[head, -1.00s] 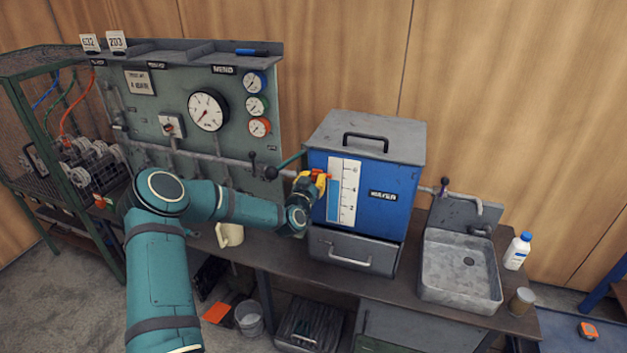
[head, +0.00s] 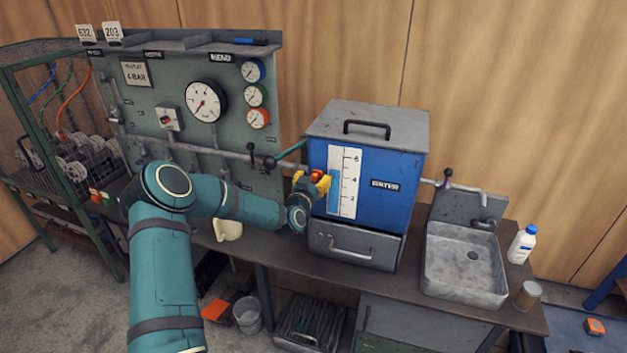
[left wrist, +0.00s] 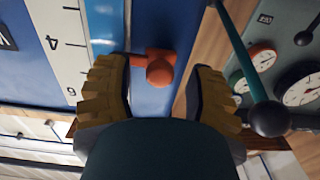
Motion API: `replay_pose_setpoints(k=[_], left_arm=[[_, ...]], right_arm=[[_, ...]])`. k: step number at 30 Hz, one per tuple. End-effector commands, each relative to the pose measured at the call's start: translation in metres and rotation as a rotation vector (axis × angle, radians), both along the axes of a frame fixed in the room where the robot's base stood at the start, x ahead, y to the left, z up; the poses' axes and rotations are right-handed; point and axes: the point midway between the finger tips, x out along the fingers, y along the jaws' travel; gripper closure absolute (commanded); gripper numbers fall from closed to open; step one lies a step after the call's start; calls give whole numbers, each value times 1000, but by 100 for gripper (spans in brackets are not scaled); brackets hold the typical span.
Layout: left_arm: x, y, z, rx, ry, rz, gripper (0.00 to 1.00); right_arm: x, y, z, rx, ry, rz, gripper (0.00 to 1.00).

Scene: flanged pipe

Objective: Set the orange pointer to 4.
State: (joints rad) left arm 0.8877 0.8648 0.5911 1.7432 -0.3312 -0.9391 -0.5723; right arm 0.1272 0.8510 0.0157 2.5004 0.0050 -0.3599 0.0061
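The orange pointer (head: 317,174) sits on the blue water tank (head: 388,204), at the left of its white scale (head: 343,190). It reads close to 4, perhaps slightly above; the slanted view makes this uncertain. The left wrist view shows the pointer (left wrist: 158,68), with the scale turned over and its 4 and 6 legible at left. My left gripper (head: 313,184) is at the pointer. Its yellow fingers (left wrist: 158,95) stand apart on both sides of the orange knob, with a gap visible at the right. My right gripper is not in view.
A valve lever with a black knob (left wrist: 268,118) is close beside my left fingers. A gauge panel (head: 150,110) stands left of the tank. A sink (head: 465,270), white bottle (head: 522,245) and brown jar (head: 527,294) are at right. A jug (head: 228,229) stands below my forearm.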

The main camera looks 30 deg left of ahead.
Motion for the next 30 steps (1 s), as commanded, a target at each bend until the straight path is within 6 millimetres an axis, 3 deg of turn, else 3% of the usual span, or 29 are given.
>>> replay_pose_setpoints(k=[7,11,24,30], left_arm=[[-3,-1,-1,0,2,-1,45],[-15,-4,-1,0,3,-2,45],[-94,-22,0,1,3,0,45],[-113,-27,0,1,1,-1,45]], right_arm=[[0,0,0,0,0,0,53],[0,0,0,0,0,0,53],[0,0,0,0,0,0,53],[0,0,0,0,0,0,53]])
